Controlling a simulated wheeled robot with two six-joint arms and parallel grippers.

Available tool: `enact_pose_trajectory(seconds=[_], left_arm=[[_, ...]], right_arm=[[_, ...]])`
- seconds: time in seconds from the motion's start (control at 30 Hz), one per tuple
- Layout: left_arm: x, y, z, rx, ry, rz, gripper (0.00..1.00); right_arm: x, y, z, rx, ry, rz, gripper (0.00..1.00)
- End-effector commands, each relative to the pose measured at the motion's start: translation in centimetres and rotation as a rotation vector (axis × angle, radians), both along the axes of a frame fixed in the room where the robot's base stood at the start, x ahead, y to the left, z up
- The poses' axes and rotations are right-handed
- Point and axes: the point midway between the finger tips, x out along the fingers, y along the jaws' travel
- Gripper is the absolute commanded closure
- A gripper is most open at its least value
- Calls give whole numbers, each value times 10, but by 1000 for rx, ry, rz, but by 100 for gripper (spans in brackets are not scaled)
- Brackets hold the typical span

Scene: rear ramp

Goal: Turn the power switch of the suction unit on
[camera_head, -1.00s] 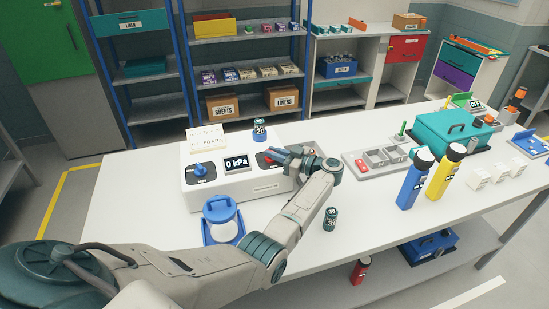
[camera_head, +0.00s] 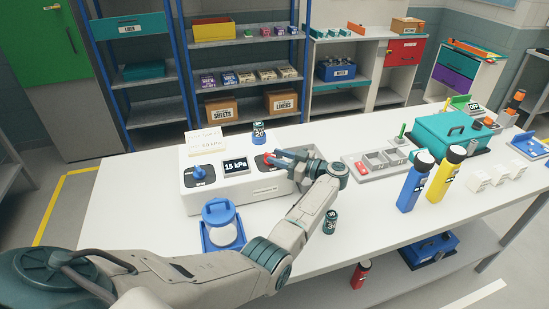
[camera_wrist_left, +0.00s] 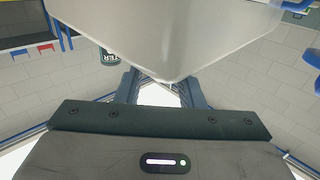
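The suction unit (camera_head: 243,189) is a white box on the table. It has a blue knob (camera_head: 199,172) at left, a display (camera_head: 236,166) reading 15 kPa, and a red power switch (camera_head: 269,160) at right. My left gripper (camera_head: 281,158) reaches in from the right over the unit's right end, its fingertips at the red switch and partly covering it. In the left wrist view the fingers stand apart, but a white body (camera_wrist_left: 170,35) hides their tips, so I cannot see whether they hold the switch. My right gripper is not in view.
A blue-lidded jar (camera_head: 220,225) stands in front of the unit. A dark canister (camera_head: 258,133) is behind or on it, and another (camera_head: 330,221) stands right of my arm. A grey tray (camera_head: 362,175), blue bottle (camera_head: 414,185) and yellow bottle (camera_head: 446,175) are farther right.

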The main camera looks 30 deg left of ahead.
Motion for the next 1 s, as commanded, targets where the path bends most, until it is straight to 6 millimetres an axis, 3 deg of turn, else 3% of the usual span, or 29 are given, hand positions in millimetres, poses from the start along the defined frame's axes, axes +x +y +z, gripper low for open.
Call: enact_pose_trajectory(seconds=[0.2,0.43,0.87,1.0], left_arm=[[5,-47,-5,-3,-2,-3,65],[8,-82,-3,-2,-1,-1,65],[8,-91,0,0,0,0,65],[9,-88,13,16,-18,-27,65]], right_arm=[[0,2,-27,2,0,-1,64],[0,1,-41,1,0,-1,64],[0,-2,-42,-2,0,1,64],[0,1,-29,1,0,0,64]])
